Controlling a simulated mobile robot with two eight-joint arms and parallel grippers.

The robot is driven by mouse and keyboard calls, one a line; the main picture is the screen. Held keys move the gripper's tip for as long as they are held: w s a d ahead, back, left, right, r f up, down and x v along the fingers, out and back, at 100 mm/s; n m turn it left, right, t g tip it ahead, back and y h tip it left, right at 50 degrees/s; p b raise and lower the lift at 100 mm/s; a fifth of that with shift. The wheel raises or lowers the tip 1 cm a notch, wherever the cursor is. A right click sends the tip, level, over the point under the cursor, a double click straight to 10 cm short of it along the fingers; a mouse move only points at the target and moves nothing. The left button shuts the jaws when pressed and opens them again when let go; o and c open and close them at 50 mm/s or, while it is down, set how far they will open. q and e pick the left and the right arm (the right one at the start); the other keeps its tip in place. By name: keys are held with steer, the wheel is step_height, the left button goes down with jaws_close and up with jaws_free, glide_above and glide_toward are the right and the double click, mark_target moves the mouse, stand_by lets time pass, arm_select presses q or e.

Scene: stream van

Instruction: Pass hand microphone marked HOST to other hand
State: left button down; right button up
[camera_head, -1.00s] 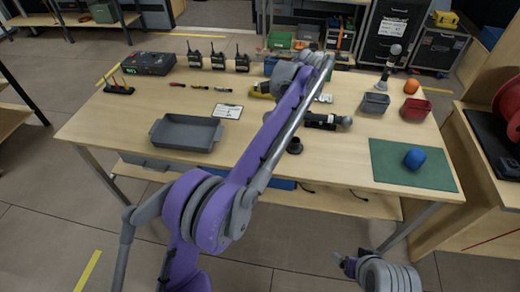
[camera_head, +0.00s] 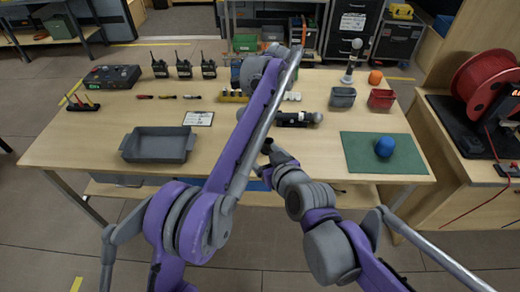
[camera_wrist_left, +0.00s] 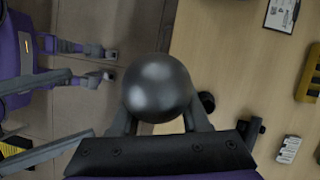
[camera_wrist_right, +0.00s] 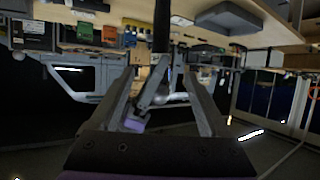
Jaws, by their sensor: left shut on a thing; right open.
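The hand microphone's dark round head (camera_wrist_left: 158,88) fills the middle of the left wrist view. My left gripper (camera_wrist_left: 160,118) is shut on the microphone, its fingers on both sides below the head. No HOST mark is readable. In the head view my left forearm hides this gripper and the microphone. My right gripper (camera_wrist_right: 159,75) is open and empty. A dark upright shaft (camera_wrist_right: 161,30), probably the microphone's handle, shows ahead between its fingertips; I cannot tell if they touch. My right gripper (camera_head: 276,155) is near the table's front edge, and left of the microphone head in the left wrist view (camera_wrist_left: 106,64).
On the table (camera_head: 90,135) are a grey tray (camera_head: 158,146), a lying black device (camera_head: 295,118), a green mat (camera_head: 400,165) with a blue ball (camera_head: 385,147), and grey (camera_head: 343,97) and red (camera_head: 381,98) bins. Another microphone (camera_head: 350,62) stands upright at the back right.

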steer(key=x, duration=0.8)
steer(key=r+x, duration=0.1)
steer(key=x, duration=0.3)
steer(key=shift+w+a+f, duration=0.1)
steer(key=shift+w+a, duration=0.25)
steer(key=shift+a, duration=0.1)
arm_select(q)
steer(key=shift+d, duration=0.1)
arm_select(e)
steer(key=shift+s, duration=0.1)
jaws_close()
arm_select(q)
steer(key=shift+c, duration=1.6)
jaws_free()
